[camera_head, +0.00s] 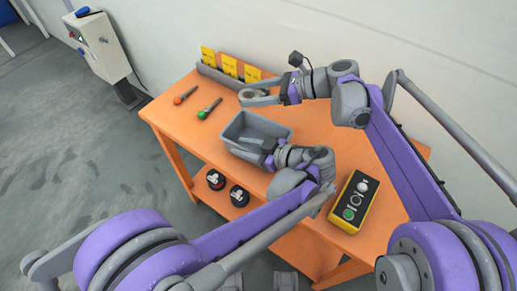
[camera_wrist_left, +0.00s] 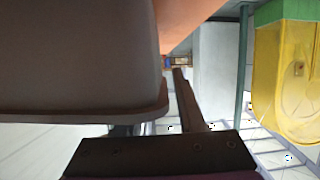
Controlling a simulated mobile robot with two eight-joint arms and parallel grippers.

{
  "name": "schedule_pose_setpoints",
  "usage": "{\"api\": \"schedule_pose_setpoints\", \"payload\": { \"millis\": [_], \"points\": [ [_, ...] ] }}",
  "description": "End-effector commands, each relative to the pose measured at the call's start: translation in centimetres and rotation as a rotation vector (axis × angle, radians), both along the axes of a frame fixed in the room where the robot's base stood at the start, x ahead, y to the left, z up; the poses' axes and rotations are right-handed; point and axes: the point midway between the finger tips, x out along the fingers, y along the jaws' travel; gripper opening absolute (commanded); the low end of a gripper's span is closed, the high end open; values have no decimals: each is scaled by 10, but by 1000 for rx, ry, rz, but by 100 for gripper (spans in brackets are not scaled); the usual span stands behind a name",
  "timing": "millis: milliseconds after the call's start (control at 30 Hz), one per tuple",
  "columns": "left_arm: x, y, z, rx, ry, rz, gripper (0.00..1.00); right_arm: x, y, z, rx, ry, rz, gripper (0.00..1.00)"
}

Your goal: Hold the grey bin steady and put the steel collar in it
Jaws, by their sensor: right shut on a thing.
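The grey bin (camera_head: 270,123) stands on the orange table, its open top facing up. The steel collar (camera_head: 247,93), a small ring, is held between the fingertips of my right gripper (camera_head: 254,98), which is shut on it above the table, just behind the bin's far left edge. My left gripper (camera_head: 262,149) is at the bin's near edge. In the left wrist view the bin (camera_wrist_left: 80,60) fills the upper left, with its rim close to the gripper. One finger shows there; the other is not clear, so I cannot tell whether it is shut on the wall.
On the orange table (camera_head: 330,135) lie a red-tipped tool (camera_head: 185,95) and a green-tipped tool (camera_head: 209,109). A rack with yellow cards (camera_head: 230,66) stands at the back. A yellow-black control box (camera_head: 354,202) is at the right.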

Motion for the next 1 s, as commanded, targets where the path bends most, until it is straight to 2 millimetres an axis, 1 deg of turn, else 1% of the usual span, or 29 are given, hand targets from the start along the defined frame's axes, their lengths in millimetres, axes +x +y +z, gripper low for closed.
{"api": "schedule_pose_setpoints", "payload": {
  "millis": [33,200,533,567,600,767,1000],
  "points": [
    [4,6,-3,1,0,3,39,0,0,0,1,0,0,0],
    [11,17,-8,1,1,1,39,0,0,0,1,0,0,0],
    [13,20,-10,0,1,0,39,0,0,0,1,0,0,0],
    [13,20,-10,0,1,0,37,0,0,0,1,0,0,0],
    [12,20,-10,0,1,0,30,0,0,0,1,0,0,0],
    [12,20,-10,0,1,0,1,0,0,0,1,0,0,0],
    [12,20,-9,0,1,0,0,0,0,0,1,0,0,0]
  ]
}}
